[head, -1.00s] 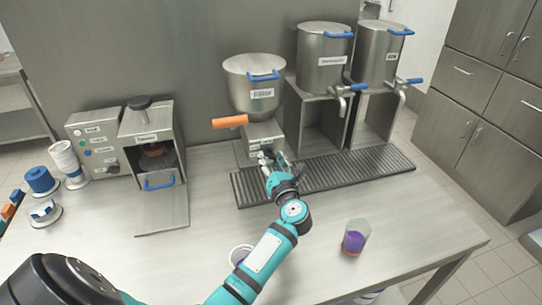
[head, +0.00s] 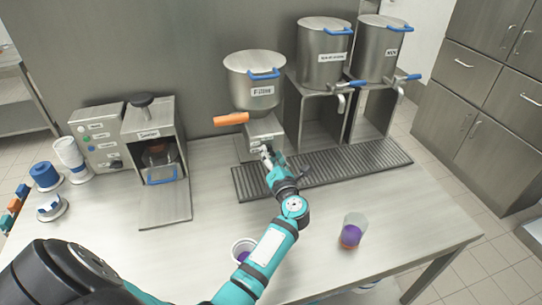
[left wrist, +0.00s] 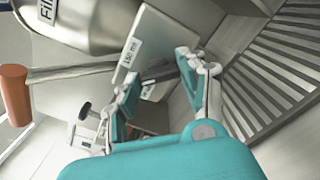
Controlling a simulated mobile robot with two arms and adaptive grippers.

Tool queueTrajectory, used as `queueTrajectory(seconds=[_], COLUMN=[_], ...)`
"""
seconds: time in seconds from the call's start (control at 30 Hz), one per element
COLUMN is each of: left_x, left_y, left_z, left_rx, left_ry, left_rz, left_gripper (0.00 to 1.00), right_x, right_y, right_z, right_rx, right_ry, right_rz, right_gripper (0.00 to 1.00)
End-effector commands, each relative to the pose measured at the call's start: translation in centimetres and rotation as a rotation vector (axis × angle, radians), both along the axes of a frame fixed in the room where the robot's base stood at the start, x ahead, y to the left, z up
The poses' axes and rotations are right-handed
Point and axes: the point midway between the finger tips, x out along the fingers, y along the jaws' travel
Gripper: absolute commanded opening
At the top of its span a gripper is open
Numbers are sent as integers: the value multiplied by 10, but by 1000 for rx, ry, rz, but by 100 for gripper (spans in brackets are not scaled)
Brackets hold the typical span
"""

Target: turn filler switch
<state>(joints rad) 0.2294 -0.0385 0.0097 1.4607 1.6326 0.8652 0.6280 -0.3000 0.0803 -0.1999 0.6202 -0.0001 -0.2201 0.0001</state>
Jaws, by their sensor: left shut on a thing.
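The filler (head: 254,95) is a steel hopper with a blue handle and an orange lever (head: 231,119) at its left. Below it is a small steel box; in the left wrist view, its label (left wrist: 131,53) seems to read "150 ml". My left gripper (head: 267,153) is at the front of this box. In the left wrist view its two teal fingers (left wrist: 157,86) are shut on a small dark grey part (left wrist: 160,72) at the box, apparently the filler switch. The fingers hide much of it. The orange lever also shows there (left wrist: 14,95). My right gripper is not in view.
A ribbed drip tray (head: 340,169) runs under the filler and two labelled pots (head: 325,58). A clear cup with purple contents (head: 353,230) stands right of my arm. Another cup (head: 239,246) is partly behind my arm. A machine with an open front (head: 155,150) stands left.

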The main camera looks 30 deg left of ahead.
Motion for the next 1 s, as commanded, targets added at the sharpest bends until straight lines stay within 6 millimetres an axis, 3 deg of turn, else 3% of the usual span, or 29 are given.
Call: queueTrajectory(seconds=[0.13,0.17,0.3,0.67,1.0], left_x=[0,0,0,-4,-39], left_y=[-1,-1,-1,-6,-46], left_z=[-2,-2,-1,-1,-2], left_rx=[-2,-2,-2,-3,-5], left_ry=[2,2,1,0,1], left_rz=[-1,-1,-1,-1,-1], left_gripper=[10,46,64,65,65], right_x=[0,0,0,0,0], right_y=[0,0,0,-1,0], right_z=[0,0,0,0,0], right_rx=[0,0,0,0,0], right_ry=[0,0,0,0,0], right_rz=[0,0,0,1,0], right_gripper=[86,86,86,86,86])
